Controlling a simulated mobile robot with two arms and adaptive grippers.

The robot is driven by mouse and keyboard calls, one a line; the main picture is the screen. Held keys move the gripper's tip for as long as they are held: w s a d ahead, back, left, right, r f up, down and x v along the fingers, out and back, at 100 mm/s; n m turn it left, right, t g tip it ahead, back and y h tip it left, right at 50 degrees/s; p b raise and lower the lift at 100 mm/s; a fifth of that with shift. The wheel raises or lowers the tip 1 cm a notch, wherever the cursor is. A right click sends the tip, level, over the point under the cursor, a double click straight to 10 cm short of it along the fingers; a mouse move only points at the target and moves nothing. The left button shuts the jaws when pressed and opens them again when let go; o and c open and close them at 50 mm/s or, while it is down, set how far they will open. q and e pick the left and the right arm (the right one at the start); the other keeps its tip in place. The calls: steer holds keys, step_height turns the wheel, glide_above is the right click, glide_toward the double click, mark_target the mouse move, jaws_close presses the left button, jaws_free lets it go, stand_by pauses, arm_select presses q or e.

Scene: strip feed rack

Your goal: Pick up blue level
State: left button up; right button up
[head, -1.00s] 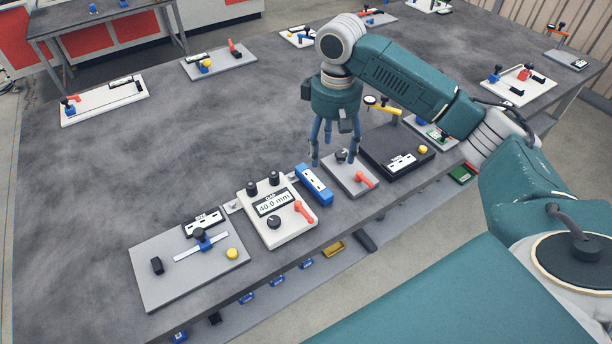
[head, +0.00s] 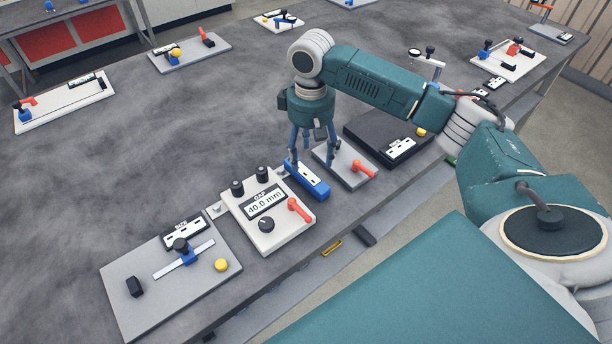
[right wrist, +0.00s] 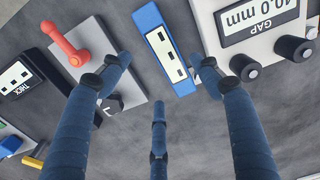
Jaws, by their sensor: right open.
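The blue level (head: 306,183) is a short blue bar with a white strip, lying on the grey bench between the gap-gauge box and a small grey plate. In the right wrist view the level (right wrist: 154,28) lies beyond the fingers, its near end reaching between the two front fingertips. My right gripper (head: 312,165) points down at the level's far end. Its fingers are open with nothing held, and they also spread apart in the right wrist view (right wrist: 159,64). Whether a fingertip touches the level, I cannot tell. My left gripper is not in view.
The white gap-gauge box (head: 285,232) with knobs and a red lever stands close left of the level. The grey plate (head: 351,178) with a red lever is close on its right, before a black block (head: 372,141). Open bench (head: 180,130) lies beyond.

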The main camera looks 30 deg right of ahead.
mark_target(309, 171)
steer(key=f, duration=0.1)
steer(key=f+p, duration=0.1)
steer(key=f, duration=0.2)
steer(key=shift+s+a+f, duration=0.3)
steer(key=shift+a+f, duration=0.05)
steer(key=shift+f, duration=0.05)
steer(key=shift+f+p, duration=0.3)
steer(key=shift+f, duration=0.35)
steer(key=c, duration=1.6)
